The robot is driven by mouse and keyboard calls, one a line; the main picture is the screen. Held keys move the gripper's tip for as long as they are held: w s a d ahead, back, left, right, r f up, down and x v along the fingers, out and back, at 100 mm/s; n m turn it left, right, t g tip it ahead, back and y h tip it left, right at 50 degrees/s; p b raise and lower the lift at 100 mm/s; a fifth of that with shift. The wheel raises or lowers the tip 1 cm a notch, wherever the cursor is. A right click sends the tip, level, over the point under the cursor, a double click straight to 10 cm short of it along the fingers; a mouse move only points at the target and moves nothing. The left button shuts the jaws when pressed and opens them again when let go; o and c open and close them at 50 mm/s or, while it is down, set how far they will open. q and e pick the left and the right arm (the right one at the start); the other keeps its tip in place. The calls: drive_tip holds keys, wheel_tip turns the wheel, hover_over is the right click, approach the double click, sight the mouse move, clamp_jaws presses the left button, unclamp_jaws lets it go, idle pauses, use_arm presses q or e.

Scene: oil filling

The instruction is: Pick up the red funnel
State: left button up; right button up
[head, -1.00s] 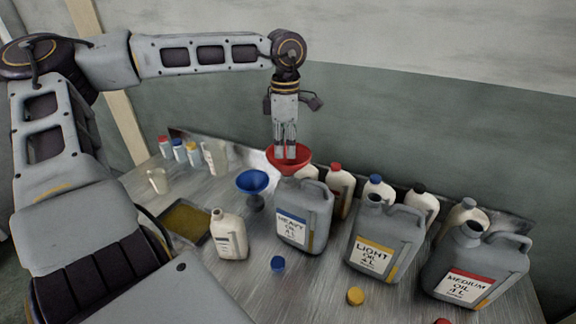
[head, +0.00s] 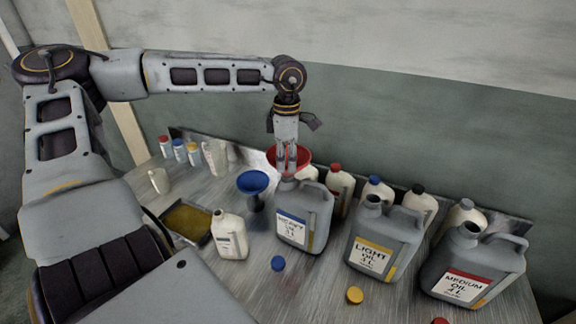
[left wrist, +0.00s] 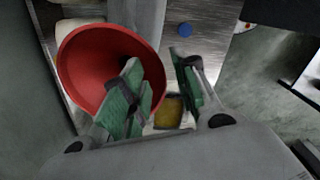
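The red funnel (head: 304,155) stands among the bottles at the back of the table, behind the heavy oil jug (head: 305,215). In the left wrist view its wide red bowl (left wrist: 82,62) opens toward the camera. My left gripper (head: 287,168) points down at the funnel and hides part of it. In the left wrist view the green-padded fingers of my left gripper (left wrist: 154,62) are apart. One finger overlaps the bowl and the other is outside it, with the rim between them. I cannot tell whether they touch it. My right gripper is not in view.
A blue funnel (head: 253,182) stands left of the heavy oil jug. White bottles (head: 338,185) crowd behind the light oil jug (head: 383,240) and medium oil jug (head: 470,265). A tray (head: 206,241) of yellowish contents and loose caps (head: 355,295) lie nearer the front.

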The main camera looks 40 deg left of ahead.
use_arm(q)
drive_tip(key=shift+f, duration=0.7)
clamp_jaws()
